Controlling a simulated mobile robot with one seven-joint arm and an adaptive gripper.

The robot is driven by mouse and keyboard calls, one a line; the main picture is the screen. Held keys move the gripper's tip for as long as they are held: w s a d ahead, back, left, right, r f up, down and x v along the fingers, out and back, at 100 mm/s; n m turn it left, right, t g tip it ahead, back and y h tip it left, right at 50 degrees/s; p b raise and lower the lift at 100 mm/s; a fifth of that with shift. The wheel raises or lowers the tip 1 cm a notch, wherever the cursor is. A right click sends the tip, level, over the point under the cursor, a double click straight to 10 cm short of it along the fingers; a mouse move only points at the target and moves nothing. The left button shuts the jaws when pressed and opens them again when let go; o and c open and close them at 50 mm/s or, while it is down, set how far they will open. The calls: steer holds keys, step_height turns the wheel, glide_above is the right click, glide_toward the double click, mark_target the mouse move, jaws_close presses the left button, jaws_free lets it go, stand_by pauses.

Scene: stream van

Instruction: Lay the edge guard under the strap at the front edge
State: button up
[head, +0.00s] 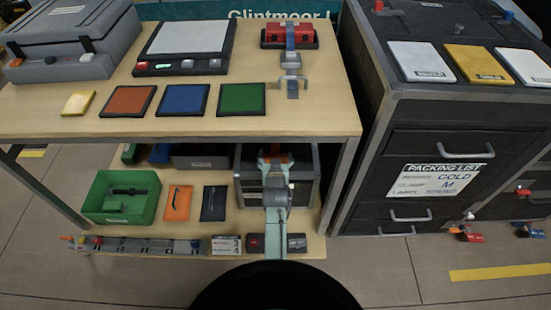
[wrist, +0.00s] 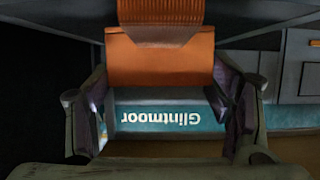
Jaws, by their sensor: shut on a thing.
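An orange edge guard (wrist: 160,62) with a ribbed upper flange is between the fingers of my gripper (wrist: 160,88) in the wrist view. My gripper is shut on its sides. In the head view, my gripper (head: 274,165) is below and in front of the tabletop's front edge, and only a little orange of the guard (head: 284,157) shows. The guard is apart from the strap. Much of the guard is hidden in the head view.
The wooden tabletop (head: 310,115) also bears red, blue and green pads and a grey case (head: 75,40). The lower shelf holds a green bin (head: 100,210), pouches and a dark box (head: 308,180) behind my gripper. A black cabinet (head: 400,130) stands at the right.

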steer(key=shift+f, duration=0.65)
steer(key=o, duration=1.3)
steer(key=shift+f, duration=0.15)
steer(key=shift+c, duration=0.2)
